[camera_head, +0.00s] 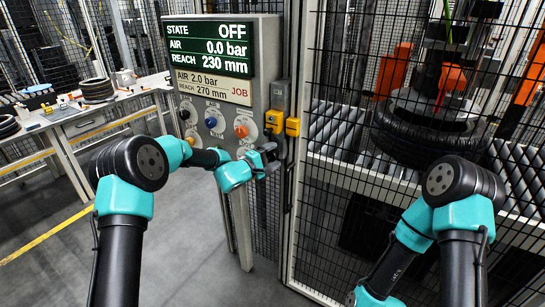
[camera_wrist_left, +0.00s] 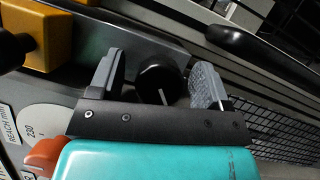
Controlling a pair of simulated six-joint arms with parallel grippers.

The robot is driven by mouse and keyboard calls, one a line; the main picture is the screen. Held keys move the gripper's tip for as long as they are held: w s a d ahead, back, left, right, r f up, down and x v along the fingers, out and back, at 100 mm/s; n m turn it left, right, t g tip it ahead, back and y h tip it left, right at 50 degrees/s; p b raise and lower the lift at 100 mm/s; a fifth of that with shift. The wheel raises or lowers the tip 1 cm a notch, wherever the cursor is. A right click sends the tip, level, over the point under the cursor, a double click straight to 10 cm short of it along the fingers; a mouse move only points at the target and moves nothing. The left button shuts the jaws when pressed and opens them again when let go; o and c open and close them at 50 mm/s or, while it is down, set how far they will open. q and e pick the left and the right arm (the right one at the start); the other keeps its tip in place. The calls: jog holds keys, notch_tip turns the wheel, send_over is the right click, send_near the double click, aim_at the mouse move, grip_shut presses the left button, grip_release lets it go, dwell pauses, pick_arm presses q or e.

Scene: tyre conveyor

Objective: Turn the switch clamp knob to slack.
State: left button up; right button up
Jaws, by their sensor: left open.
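My left gripper (camera_head: 268,157) is at the lower right edge of the grey control panel (camera_head: 264,60). In the left wrist view the left gripper (camera_wrist_left: 163,83) is open, with one finger on each side of a round black knob (camera_wrist_left: 158,82) bearing a pale pointer line. A gap shows between the knob and the fingers. The knob's label is not in sight, and in the head view the gripper hides the knob. My right gripper is out of view; only my right arm shows.
The panel's display (camera_head: 210,50) reads STATE OFF, AIR 0.0 bar, REACH 230 mm. A JOB plate (camera_head: 213,87) reads 2.0 bar, 270 mm. An orange knob (camera_head: 241,131), blue knob (camera_head: 211,122) and yellow blocks (camera_head: 292,127) are close by. A mesh fence (camera_head: 335,150) stands right; a tyre (camera_head: 425,135) is behind it.

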pick_arm(q)
jog(key=shift+a, duration=0.1)
jog(key=v, duration=1.7)
jog(key=shift+s, duration=0.2)
jog(key=r+m, duration=0.1)
jog(key=a+r+m+y, duration=0.1)
jog(key=m, duration=0.1)
jog(key=shift+g, duration=0.4)
jog(key=shift+d, duration=0.15)
